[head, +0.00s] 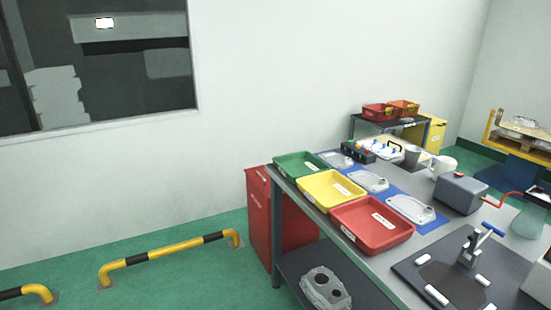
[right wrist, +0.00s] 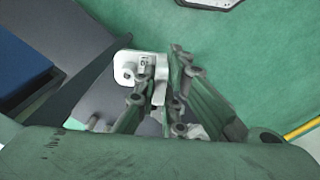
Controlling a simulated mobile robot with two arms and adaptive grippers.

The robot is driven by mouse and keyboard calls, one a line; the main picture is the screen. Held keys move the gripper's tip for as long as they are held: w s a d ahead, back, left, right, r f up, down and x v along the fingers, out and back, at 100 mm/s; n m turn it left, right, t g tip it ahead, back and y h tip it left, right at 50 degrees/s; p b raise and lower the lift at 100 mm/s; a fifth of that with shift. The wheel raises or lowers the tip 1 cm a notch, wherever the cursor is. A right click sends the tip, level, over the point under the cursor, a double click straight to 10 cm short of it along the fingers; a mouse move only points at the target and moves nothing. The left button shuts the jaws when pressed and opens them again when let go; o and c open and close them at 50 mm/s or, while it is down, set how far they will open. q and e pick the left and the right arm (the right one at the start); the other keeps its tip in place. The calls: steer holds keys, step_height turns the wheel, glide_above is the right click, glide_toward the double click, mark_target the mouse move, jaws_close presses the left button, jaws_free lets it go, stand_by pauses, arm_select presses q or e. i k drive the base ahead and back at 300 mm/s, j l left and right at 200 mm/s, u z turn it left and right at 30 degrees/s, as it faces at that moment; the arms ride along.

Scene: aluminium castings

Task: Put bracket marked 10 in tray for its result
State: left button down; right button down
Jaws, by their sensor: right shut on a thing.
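My right gripper (right wrist: 160,88) is shut on a pale metal bracket (right wrist: 129,72) in the right wrist view. A small tag with dark marks is on the bracket, too small to read. The fingers hide part of the bracket. In the head view, a green tray (head: 281,166), a yellow tray (head: 313,195) and a red tray (head: 351,229) stand in a row along the table's left edge. Each has a white label that I cannot read. Neither gripper shows in the head view.
Pale castings (head: 368,181) lie on a blue mat beside the trays. A red bin (head: 258,215) stands by the table. Yellow-black rails (head: 168,252) cross the floor.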

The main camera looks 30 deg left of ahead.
mark_target(304, 173)
steer(key=i+j+u, duration=0.45)
steer(key=i+j, duration=1.15)
